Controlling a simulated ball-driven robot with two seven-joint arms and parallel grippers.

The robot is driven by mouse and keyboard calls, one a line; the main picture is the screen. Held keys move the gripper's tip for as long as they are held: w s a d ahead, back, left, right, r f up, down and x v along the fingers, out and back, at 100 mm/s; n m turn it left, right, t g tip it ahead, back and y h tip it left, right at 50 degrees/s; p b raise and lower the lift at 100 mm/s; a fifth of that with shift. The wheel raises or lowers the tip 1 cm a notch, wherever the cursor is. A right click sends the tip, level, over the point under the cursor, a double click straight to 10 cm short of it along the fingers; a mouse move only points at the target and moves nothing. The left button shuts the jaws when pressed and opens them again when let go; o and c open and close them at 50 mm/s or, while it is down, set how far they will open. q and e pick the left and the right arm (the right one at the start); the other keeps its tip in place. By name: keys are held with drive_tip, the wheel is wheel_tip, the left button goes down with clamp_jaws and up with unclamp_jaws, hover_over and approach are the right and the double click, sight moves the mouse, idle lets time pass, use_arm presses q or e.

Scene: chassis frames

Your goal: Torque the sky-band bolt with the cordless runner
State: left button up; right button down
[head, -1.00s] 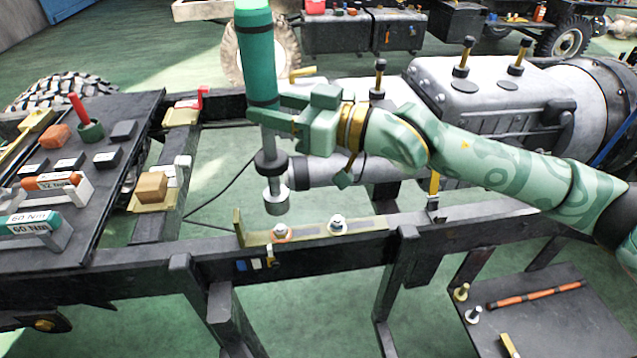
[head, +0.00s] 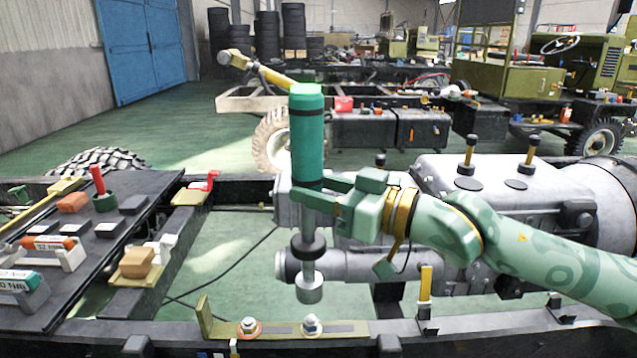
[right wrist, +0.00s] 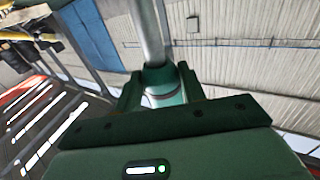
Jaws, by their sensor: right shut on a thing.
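My right gripper (head: 322,195) is shut around the green cordless runner (head: 306,135) and holds it upright, its socket (head: 309,290) pointing down. The runner also shows between the fingers in the right wrist view (right wrist: 160,82). Below it, a brass-coloured bracket (head: 206,318) on the dark rail carries two bolts. The left bolt (head: 249,327) has an orange-red band. The right bolt (head: 312,325) has a pale, bluish-looking band. The socket appears above the right bolt, with a visible gap. My left gripper is not in view.
A dark tray (head: 160,190) at the left holds small parts and torque-labelled holders. A grey gearbox (head: 540,200) lies behind my right arm. A yellow-topped post (head: 425,285) stands on the rail right of the bolts. Open floor shows between the rails.

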sight(324, 246)
drive_tip(key=f+b, duration=0.1)
drive_tip(key=f, duration=0.2)
drive_tip(key=shift+d+f, duration=0.15)
drive_tip(key=shift+d, duration=0.05)
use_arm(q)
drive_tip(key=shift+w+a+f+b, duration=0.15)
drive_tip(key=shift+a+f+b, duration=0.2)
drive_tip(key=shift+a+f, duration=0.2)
use_arm(e)
drive_tip(key=shift+a+f, duration=0.1)
drive_tip(key=shift+f, duration=1.05)
use_arm(q)
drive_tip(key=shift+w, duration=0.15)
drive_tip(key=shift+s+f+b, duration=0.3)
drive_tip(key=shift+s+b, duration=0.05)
drive_tip(key=shift+b, duration=0.1)
use_arm(e)
drive_tip(key=shift+f, duration=1.15)
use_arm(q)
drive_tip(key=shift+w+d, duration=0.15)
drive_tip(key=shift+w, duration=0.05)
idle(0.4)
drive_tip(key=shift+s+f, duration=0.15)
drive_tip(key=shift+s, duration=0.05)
use_arm(e)
drive_tip(key=shift+f, duration=0.35)
